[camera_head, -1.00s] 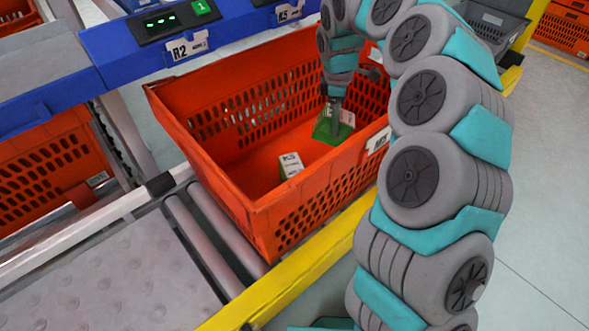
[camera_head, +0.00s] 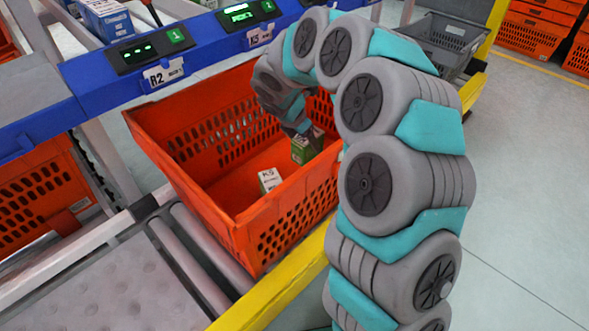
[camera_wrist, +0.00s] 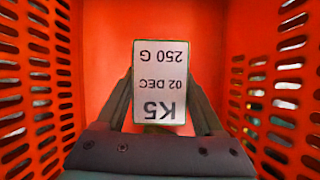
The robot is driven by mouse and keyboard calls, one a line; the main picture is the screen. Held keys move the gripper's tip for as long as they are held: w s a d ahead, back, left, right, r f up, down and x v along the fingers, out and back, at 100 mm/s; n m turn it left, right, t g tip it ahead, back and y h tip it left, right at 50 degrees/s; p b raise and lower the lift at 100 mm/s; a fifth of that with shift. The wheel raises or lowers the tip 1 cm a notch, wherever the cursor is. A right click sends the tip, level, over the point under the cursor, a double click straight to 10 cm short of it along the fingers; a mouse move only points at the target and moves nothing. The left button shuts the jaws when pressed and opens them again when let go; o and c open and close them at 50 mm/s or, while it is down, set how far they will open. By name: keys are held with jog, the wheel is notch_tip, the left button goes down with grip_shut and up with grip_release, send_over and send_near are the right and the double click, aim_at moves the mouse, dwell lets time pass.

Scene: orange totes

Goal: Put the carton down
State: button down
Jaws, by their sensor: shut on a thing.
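My gripper (camera_head: 303,131) reaches down into the orange tote (camera_head: 190,193) from its far right side. It is shut on a green and white carton (camera_head: 308,149), which is inside the tote near its right wall. In the wrist view the carton (camera_wrist: 160,72) sits between the two fingers (camera_wrist: 160,100), its white label reading K5, 02 DEC, 250 G upside down. A second white and green carton (camera_head: 269,181), also marked K5, stands on the tote floor nearer the front. I cannot tell whether the held carton touches the floor.
The tote stands on rollers (camera_head: 190,262) beside a yellow rail (camera_head: 275,292). A blue shelf beam (camera_head: 110,75) with green displays runs behind it. A grey tote (camera_head: 445,40) is at the back right. The tote floor left of the held carton has free room.

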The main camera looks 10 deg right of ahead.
aim_at(297, 145)
jog(key=shift+f+b, duration=0.35)
jog(key=shift+f, duration=3.25)
jog(key=shift+f, duration=0.3)
grip_release()
jog(key=shift+r, duration=0.1)
jog(key=shift+r, duration=0.25)
jog(key=p+v, duration=0.1)
jog(key=v, duration=1.1)
